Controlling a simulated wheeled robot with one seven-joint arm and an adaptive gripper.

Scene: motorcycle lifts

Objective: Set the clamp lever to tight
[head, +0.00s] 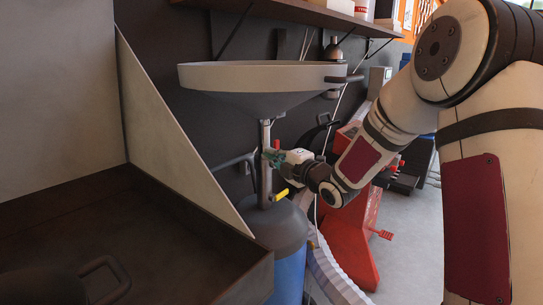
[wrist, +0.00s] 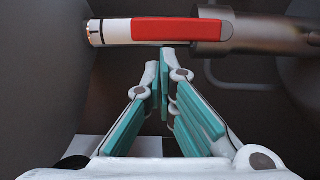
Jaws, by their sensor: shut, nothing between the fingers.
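A red bar, apparently the clamp lever (wrist: 180,30), lies across the top of the wrist view. It is beside a white sleeve with a black mark and against a grey metal tube (wrist: 262,35). In the head view a small red piece (head: 277,144) shows at the upright post (head: 265,175) under the wide basin. My gripper (head: 270,156) is at this post, and its teal-padded fingers (wrist: 165,62) are shut and empty. The fingertips are right at the lower edge of the red bar; I cannot tell whether they touch it.
A grey basin (head: 255,77) overhangs my gripper. A yellow-handled lever (head: 280,195) sits lower on the post, above a blue and grey tank (head: 287,265). A dark tray bench (head: 100,225) stands at left, and a red lift (head: 350,235) stands behind my arm.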

